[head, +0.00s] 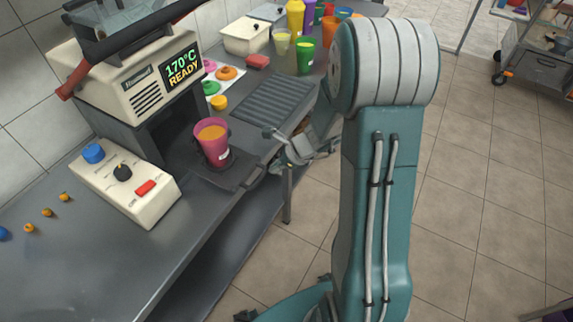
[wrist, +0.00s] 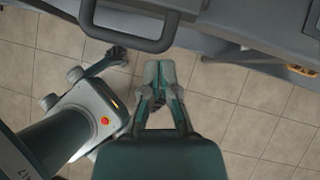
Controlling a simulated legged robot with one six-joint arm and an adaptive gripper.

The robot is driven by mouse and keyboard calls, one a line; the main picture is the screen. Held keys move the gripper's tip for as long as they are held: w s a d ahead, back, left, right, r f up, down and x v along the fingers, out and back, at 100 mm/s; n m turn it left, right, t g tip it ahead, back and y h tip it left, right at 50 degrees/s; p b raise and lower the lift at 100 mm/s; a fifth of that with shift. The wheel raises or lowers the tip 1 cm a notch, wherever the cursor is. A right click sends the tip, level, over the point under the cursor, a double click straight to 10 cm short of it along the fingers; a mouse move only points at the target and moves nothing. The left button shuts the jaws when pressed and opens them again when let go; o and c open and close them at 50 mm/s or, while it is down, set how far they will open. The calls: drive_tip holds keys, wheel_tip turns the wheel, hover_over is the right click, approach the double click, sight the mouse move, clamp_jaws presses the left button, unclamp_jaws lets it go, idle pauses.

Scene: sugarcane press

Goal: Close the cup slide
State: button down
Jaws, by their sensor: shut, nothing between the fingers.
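The cup slide (head: 234,181) is a flat dark plate sticking out from under the press, with a loop handle at its front end. A pink cup (head: 214,150) of orange liquid stands upright on it. The slide's dark handle (wrist: 128,44) shows as a loop at the top of the wrist view. My gripper (head: 277,144) is in front of the counter, close to the handle end of the slide.
The cream press (head: 130,85) reads 170°C READY. A control box (head: 125,183) with a blue knob and red switch is left of the slide. A ribbed dark tray (head: 268,100) lies behind my gripper. Coloured cups (head: 305,55) stand farther back. The tiled floor ahead is clear.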

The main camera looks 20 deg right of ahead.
sight(230, 148)
drive_tip(key=shift+w+f, duration=0.1)
drive_tip(key=shift+a, duration=0.1)
drive_tip(key=w+a, duration=0.4)
drive_tip(key=w, duration=0.1)
drive_tip(key=w+a, duration=0.4)
drive_tip(key=w, duration=0.2)
drive_tip(key=w+a, duration=0.4)
drive_tip(key=w, duration=0.1)
drive_tip(key=shift+w, duration=0.15)
drive_tip(key=shift+d, duration=0.2)
drive_tip(key=shift+s+d, duration=0.2)
drive_tip(key=shift+d, duration=0.05)
drive_tip(key=shift+s+d+r, duration=0.35)
drive_tip(key=shift+s+d, duration=0.1)
drive_tip(key=shift+d, duration=0.15)
drive_tip(key=shift+s+d+r, duration=0.3)
drive_tip(key=shift+s+d, duration=0.15)
drive_tip(key=shift+d, duration=0.15)
drive_tip(key=v, duration=1)
